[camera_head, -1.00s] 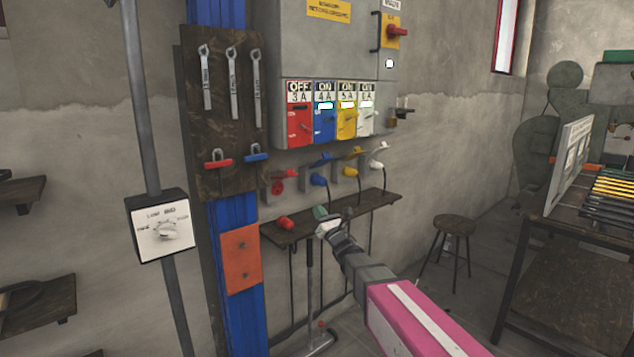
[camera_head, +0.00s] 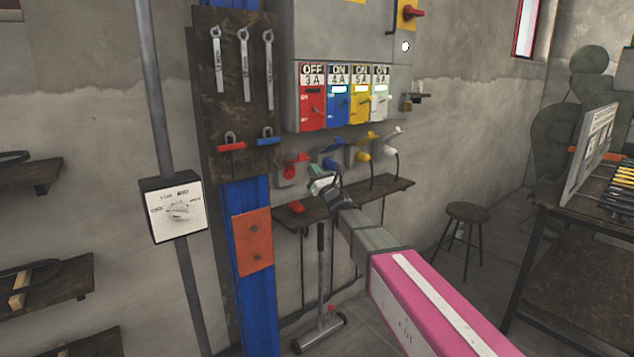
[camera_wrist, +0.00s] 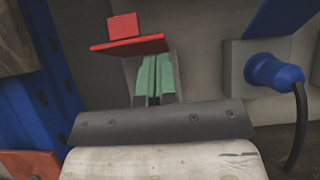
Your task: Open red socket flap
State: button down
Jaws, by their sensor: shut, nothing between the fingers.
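The red socket (camera_head: 290,172) is at the left end of the socket row under the breaker panel. Its red flap (camera_head: 298,158) shows above the socket face, and in the wrist view the flap (camera_wrist: 128,44) is a red plate with a small upright tab. My gripper (camera_head: 318,182) is shut and empty, just right of and below the red socket in the head view. In the wrist view its green fingertips (camera_wrist: 155,72) are together directly below the flap's edge, and they hide the socket face. I cannot tell whether they touch the flap.
A blue plug (camera_wrist: 274,74) with a black cable sits in the socket to the right. A narrow wooden shelf (camera_head: 350,200) runs below, with a red plug (camera_head: 296,208) on it. A dark tool board (camera_head: 240,110) stands left. Breaker switches (camera_head: 345,98) are above.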

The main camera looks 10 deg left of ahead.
jog(key=shift+a+r, duration=0.1)
jog(key=shift+r, duration=0.55)
jog(key=r, duration=0.1)
jog(key=r+h, duration=0.1)
jog(key=r, duration=0.2)
jog(key=shift+w+a+g, duration=0.15)
jog(key=shift+w+g, duration=0.1)
jog(key=shift+g, duration=0.15)
jog(key=shift+f, duration=0.1)
